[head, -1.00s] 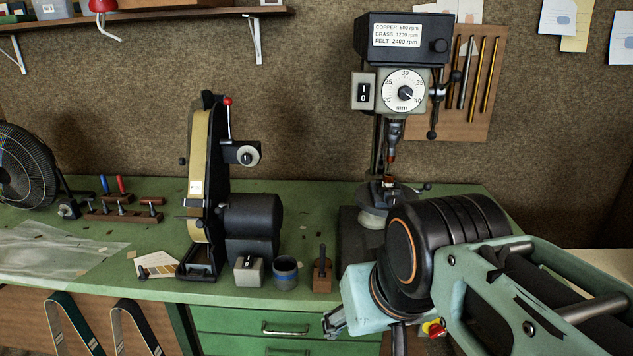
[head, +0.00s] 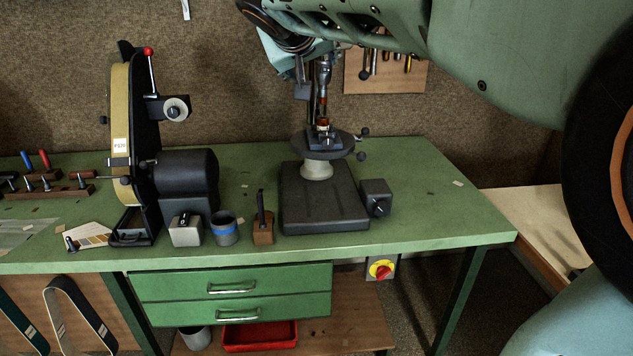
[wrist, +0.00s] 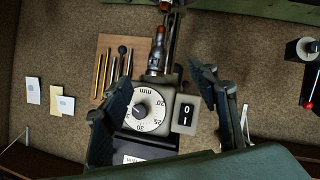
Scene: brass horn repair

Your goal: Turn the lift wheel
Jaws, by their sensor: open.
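The bench drill press shows in the head view, with its chuck (head: 323,75) above a round work table (head: 335,148). My arm hides its head there. In the wrist view, upside down, the press head carries a round white mm dial (wrist: 146,110) with a dark pointer knob, and a black I/O switch (wrist: 185,115) beside it. No part is labelled as the lift wheel, so I cannot tell which it is. My gripper (wrist: 160,75) is open and empty, its fingers either side of the dial and switch. In the head view my gripper (head: 302,85) is partly visible beside the chuck. Contact cannot be told.
A belt grinder (head: 122,120) stands left on the green bench (head: 440,200). A switch box (head: 187,230), blue-banded cup (head: 224,228) and wooden block (head: 263,230) stand along the front. A grey box (head: 376,197) sits right of the press base. The bench's right end is mostly clear.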

